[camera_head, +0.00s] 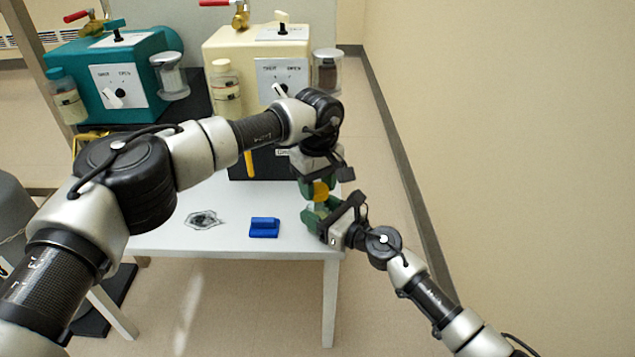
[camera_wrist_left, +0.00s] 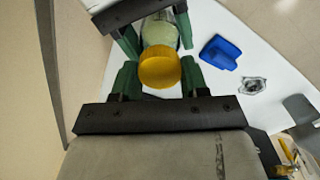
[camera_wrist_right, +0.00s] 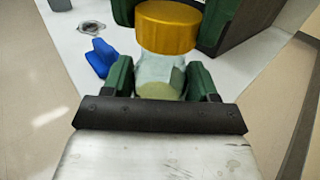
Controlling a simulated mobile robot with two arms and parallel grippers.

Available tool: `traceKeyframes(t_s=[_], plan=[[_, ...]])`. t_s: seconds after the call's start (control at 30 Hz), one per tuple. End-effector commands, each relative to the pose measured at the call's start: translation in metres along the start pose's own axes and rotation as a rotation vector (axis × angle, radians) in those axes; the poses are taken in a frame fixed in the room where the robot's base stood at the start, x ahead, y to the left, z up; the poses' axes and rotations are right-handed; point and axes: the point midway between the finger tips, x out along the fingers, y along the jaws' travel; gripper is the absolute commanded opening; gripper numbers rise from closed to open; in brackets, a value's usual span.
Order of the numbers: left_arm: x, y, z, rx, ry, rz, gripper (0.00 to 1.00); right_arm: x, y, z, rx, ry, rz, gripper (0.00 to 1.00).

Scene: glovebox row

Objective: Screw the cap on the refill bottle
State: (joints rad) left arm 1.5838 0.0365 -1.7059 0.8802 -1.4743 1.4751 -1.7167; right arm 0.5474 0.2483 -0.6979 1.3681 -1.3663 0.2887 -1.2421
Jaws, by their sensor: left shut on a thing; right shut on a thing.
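The yellow cap (camera_head: 321,190) is between the green fingers of my left gripper (camera_wrist_left: 158,76), which is shut on it; the cap also shows in the left wrist view (camera_wrist_left: 159,69) and the right wrist view (camera_wrist_right: 167,27). The pale, clear refill bottle (camera_wrist_right: 160,72) is between the green fingers of my right gripper (camera_wrist_right: 161,82), which is shut on it. The cap is at the bottle's mouth, in line with it. I cannot tell whether the threads are engaged. In the head view the bottle is mostly hidden by the grippers.
Both grippers are above the right end of the white table (camera_head: 170,240). A teal glovebox (camera_head: 110,75) and a cream glovebox (camera_head: 240,50) stand behind. A wall is at right.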

Motion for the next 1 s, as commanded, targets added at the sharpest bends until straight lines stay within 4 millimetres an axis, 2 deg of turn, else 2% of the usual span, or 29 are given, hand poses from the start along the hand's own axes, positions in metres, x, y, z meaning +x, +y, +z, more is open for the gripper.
traceKeyframes(t_s=[0.23,0.27,0.43,0.8,1.0], plan=[[0.0055,-0.0001,0.0002,0.000,-0.001,-0.001,0.22,-0.0001,0.0000,-0.0005,0.000,0.001,0.000,0.16],[0.0053,0.0000,0.0002,0.000,0.000,-0.001,0.22,-0.0001,0.0000,-0.0004,0.000,0.001,0.000,0.00],[0.0053,0.0003,0.0004,0.105,-0.001,0.000,0.22,-0.0001,0.0000,-0.0005,0.000,0.001,0.000,0.00],[0.0055,0.0017,0.0013,0.902,-0.002,-0.001,0.22,-0.0001,0.0000,-0.0006,0.001,0.001,0.000,0.00],[0.0055,0.0019,0.0014,1.159,-0.001,-0.001,0.22,-0.0001,-0.0001,-0.0006,0.001,0.001,0.000,0.00]])
